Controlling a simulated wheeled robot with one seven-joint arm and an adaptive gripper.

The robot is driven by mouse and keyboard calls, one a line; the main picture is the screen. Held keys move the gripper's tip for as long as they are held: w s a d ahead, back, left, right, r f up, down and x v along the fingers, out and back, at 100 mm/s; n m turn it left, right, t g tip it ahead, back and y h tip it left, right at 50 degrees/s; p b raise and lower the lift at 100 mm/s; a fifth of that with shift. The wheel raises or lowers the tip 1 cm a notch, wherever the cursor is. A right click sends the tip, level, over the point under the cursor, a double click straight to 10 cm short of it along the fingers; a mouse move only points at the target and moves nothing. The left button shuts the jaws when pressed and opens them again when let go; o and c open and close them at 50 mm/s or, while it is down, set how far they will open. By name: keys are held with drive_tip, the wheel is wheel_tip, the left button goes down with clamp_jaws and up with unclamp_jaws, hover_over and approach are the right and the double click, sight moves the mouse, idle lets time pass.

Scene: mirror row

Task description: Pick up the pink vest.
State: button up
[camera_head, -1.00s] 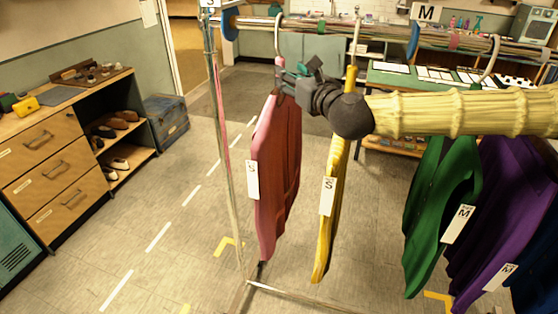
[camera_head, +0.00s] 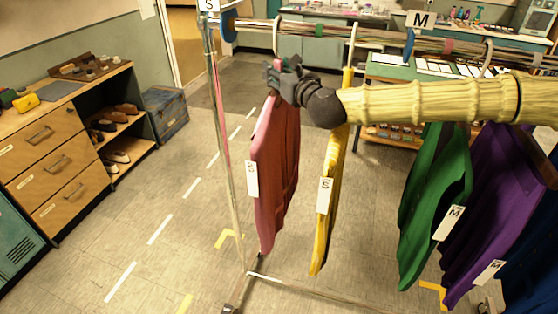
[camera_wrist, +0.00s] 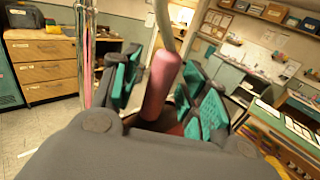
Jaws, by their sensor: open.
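The pink vest (camera_head: 275,185) hangs from a hanger on the clothes rack, near its left end, with a white S tag on its left edge. My gripper (camera_head: 277,72) is at the top of this garment, by the hanger's neck. In the wrist view my gripper's teal-padded fingers (camera_wrist: 162,92) are open, with the vest's pink shoulder (camera_wrist: 160,85) and the hanger's neck between them. I cannot tell whether the pads touch it. The lower part of the vest is hidden in the wrist view.
A yellow garment (camera_head: 330,215) hangs close to the right, under my arm. Green (camera_head: 432,210) and purple (camera_head: 490,200) garments hang further right. The rack's rail (camera_head: 380,38) runs above, with its left post (camera_head: 225,140) beside the vest. Wooden drawers (camera_head: 45,165) stand at the left.

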clamp_jaws()
drive_tip(key=shift+r, duration=0.2)
